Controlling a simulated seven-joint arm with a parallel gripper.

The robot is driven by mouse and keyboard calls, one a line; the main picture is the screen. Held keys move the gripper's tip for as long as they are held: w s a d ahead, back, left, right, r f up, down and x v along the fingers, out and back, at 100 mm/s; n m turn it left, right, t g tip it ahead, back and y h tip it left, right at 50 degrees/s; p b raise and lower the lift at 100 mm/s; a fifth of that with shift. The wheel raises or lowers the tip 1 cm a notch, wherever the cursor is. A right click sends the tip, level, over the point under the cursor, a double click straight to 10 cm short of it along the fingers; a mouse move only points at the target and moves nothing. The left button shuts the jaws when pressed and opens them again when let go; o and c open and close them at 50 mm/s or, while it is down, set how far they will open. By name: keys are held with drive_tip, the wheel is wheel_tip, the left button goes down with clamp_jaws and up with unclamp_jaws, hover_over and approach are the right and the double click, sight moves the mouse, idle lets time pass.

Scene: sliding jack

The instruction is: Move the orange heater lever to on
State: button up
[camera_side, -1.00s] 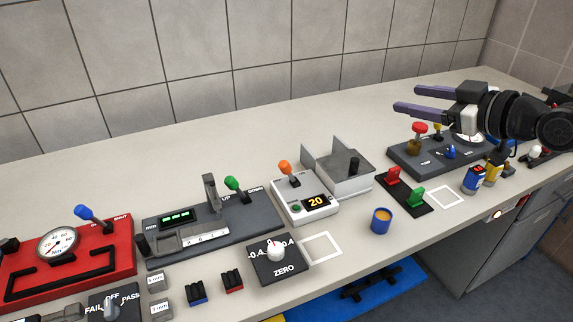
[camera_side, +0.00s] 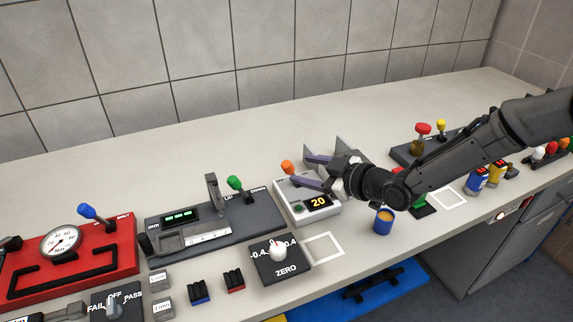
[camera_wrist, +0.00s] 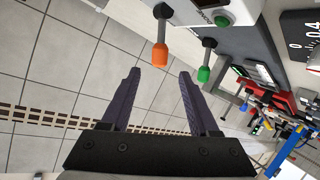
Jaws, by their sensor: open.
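The orange heater lever (camera_side: 288,168) stands on the white heater box (camera_side: 307,205), whose display reads 20. In the wrist view the orange knob (camera_wrist: 160,54) shows just beyond the fingertips, between their lines. My gripper (camera_side: 307,170) is open, its two purple fingers pointing left toward the lever and apart from it. In the wrist view my gripper (camera_wrist: 159,76) has nothing between its fingers.
A green-knobbed lever (camera_side: 234,183) stands on the dark gauge unit (camera_side: 262,213) left of the heater. The ZERO dial box (camera_side: 280,258) is in front. A blue cup (camera_side: 383,221) stands front right. The back counter is clear.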

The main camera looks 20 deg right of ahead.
sight(290, 166)
drive_tip(key=x, duration=0.7)
drive_tip(key=shift+w, duration=0.2)
clamp_jaws()
idle(1.2)
